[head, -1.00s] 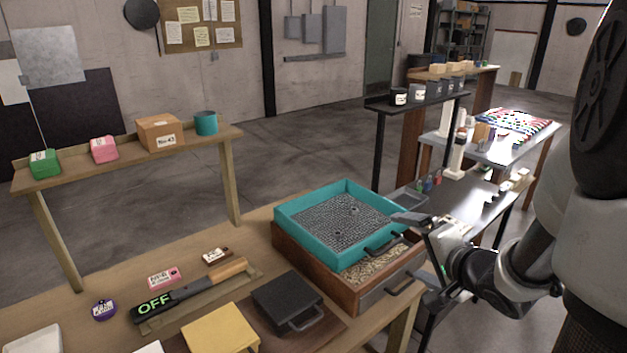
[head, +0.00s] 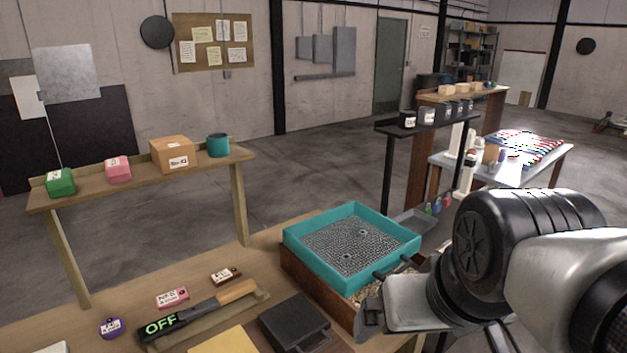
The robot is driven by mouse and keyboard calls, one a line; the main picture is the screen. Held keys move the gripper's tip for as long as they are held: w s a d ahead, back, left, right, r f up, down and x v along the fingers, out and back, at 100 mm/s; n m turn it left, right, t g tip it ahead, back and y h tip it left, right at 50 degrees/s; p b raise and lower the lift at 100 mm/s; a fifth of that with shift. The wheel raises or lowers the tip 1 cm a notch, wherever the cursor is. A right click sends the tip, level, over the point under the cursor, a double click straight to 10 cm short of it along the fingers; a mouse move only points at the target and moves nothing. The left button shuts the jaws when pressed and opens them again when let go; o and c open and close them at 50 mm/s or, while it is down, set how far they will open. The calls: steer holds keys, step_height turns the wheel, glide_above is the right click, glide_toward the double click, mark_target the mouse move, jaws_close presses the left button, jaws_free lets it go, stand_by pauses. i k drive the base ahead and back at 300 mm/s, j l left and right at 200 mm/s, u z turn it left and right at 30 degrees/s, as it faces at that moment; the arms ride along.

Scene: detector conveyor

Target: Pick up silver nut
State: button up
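A teal-rimmed sieve tray (head: 296,246) with a grey mesh floor sits on a wooden box on the workbench. Two small ring-like grey pieces lie on the mesh, one toward the back (head: 362,231) and one nearer the front (head: 348,256). Either may be the silver nut, but they are too small to tell. My gripper (head: 369,318) is at the front right of the wooden box, below and in front of the sieve, and apart from both pieces. My arm hides much of it, and its finger opening does not show clearly.
The wooden box (head: 317,291) holds pale grains under the sieve. A dark handled case (head: 293,322), a detector marked OFF (head: 190,318) and small labelled boxes lie to the left. A shelf (head: 80,190) stands behind. My arm covers the right side.

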mark_target(346, 257)
steer(key=i+l+u, duration=0.2)
steer(key=i+l, duration=0.15)
steer(key=l, duration=0.25)
steer(key=i+l+u, duration=0.15)
steer(key=l, duration=0.15)
steer(key=i+l+u, duration=0.1)
steer(key=l, duration=0.25)
